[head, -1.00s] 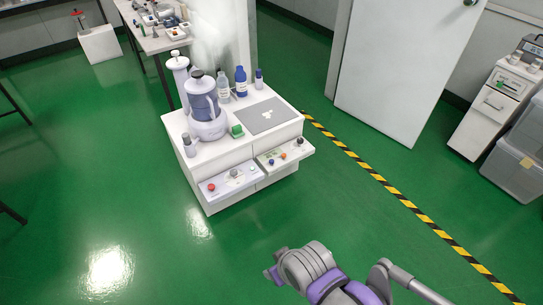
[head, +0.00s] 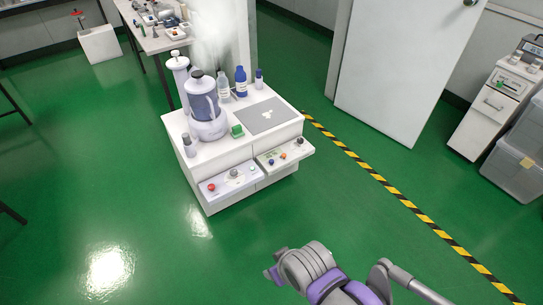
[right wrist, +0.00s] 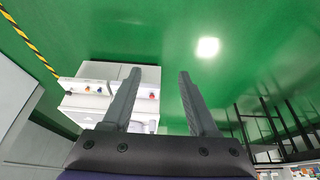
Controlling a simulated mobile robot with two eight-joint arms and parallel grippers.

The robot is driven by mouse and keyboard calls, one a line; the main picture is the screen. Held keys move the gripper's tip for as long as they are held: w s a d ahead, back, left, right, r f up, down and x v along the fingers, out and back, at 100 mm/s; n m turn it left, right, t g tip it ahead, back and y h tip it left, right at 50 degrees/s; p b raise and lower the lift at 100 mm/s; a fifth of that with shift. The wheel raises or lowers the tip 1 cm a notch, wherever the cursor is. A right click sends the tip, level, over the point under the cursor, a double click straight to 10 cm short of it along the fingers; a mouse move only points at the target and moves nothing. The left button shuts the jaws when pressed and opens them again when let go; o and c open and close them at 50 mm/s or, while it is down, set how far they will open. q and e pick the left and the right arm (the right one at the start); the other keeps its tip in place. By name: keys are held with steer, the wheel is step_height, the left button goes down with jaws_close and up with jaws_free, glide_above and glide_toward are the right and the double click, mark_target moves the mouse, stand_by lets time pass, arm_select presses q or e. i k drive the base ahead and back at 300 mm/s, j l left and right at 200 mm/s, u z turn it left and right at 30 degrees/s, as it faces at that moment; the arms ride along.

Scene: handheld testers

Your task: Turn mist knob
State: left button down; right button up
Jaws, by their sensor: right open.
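A white cabinet (head: 265,182) carries a mist device (head: 205,112) with a grey-blue tank, and pale mist hangs above it. Two control panels jut from the cabinet front. The left panel (head: 222,192) has a red button (head: 211,187) and a grey knob (head: 234,173). The right panel (head: 272,164) has small coloured buttons and a grey knob (head: 300,141). I cannot tell which knob is for mist. My right gripper (right wrist: 157,73) is open and empty in the right wrist view, apart from the cabinet (right wrist: 145,73), which appears inverted there. My left gripper is not in view.
Bottles (head: 241,82), a green block (head: 237,130) and a grey plate (head: 267,115) sit on the cabinet top. A striped floor line (head: 385,181) runs to its right. A white door panel (head: 395,70) stands behind. Green floor in front is clear.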

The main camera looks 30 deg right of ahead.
mark_target(233, 172)
steer(key=i+j, duration=0.15)
steer(key=i, duration=0.3)
steer(key=i+j+z, duration=0.15)
steer(key=i, duration=0.35)
